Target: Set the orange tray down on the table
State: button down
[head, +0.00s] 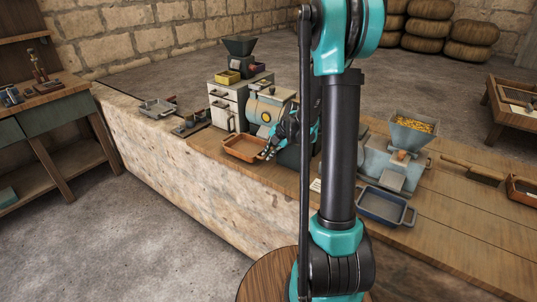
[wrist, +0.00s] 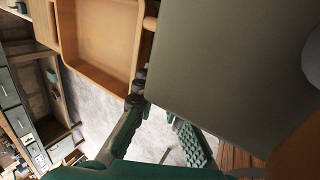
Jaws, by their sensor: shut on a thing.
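The orange tray (head: 244,149) is a shallow open box at the front edge of the long table (head: 215,146), before a round-fronted machine. In the head view, I cannot tell whether its underside touches the tabletop. My gripper (head: 268,154) is at the tray's right side, shut on it. In the wrist view, the orange tray (wrist: 103,42) fills the upper left and looks empty, with floor visible below its rim. My gripper (wrist: 138,93) meets the tray's lower right corner there. The exact contact is partly hidden.
The machine (head: 268,110) stands close behind the tray. A white drawer cabinet (head: 224,104) is left of it. A blue tray (head: 384,206) and a hopper mill (head: 393,160) are right of my arm. A large grey panel (wrist: 235,65) is close to my gripper.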

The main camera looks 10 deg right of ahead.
jog(key=shift+f, duration=0.35)
jog(key=c, duration=1.6)
grip_release()
jog(key=shift+s+d+r, duration=0.1)
jog(key=shift+r, duration=0.5)
jog(key=v, duration=1.1)
jog(key=s+f+m+h, duration=0.2)
jog(key=s+f+m, duration=0.2)
jog(key=s+m, duration=0.8)
jog(key=s+f+m+h, duration=0.2)
jog(key=s+f+m, duration=0.2)
jog(key=s+m, duration=0.9)
jog(key=shift+m, duration=1)
